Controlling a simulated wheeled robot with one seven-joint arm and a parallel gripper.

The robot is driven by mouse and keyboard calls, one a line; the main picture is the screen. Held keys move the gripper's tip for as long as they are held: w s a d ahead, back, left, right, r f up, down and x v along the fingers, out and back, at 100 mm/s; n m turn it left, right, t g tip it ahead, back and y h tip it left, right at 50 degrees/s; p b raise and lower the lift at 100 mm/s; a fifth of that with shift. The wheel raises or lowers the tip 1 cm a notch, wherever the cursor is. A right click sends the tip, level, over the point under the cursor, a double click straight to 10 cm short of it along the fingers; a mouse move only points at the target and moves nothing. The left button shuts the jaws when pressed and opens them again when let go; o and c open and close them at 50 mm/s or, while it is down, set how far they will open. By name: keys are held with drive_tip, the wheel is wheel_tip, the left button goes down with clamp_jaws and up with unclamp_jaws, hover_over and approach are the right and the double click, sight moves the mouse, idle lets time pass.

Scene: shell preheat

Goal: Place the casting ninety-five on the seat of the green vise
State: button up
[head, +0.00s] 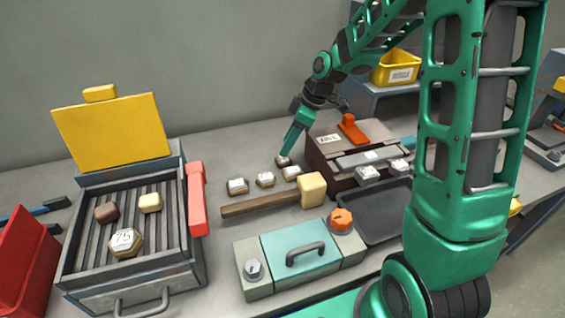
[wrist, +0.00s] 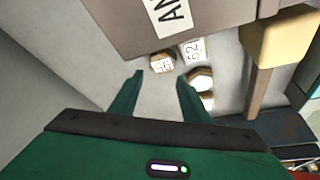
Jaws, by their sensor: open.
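My gripper (head: 287,152) is open above the bench, its fingers pointing down at a small pale-topped casting (head: 282,160). In the wrist view, a numbered hexagonal casting (wrist: 162,63) lies just beyond and between the two open fingertips (wrist: 160,77), with nothing held. Its rotated number looks like 95, but the print is small. A second casting (wrist: 193,49) with a number like 62 lies right beside it. I cannot surely pick out the green vise; a teal-topped block with a handle (head: 300,249) stands at the front.
More castings (head: 265,179) lie near a wooden mallet (head: 265,204). A brown box (head: 322,150) stands close to the gripper's right. A dark tray (head: 378,226) lies in front of it. An open grill (head: 80,260) with a yellow lid holds casting 75 (head: 125,242) and others at left.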

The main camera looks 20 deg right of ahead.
sight(282, 158)
drive_tip(key=shift+s+d+x, duration=0.15)
drive_tip(key=shift+x, duration=1.2)
drive_tip(key=shift+s+d+x, duration=0.15)
drive_tip(key=shift+x, duration=1.15)
drive_tip(key=shift+f, duration=0.2)
drive_tip(key=c, duration=0.8)
drive_tip(key=shift+c, duration=0.2)
drive_tip(key=shift+r, duration=0.1)
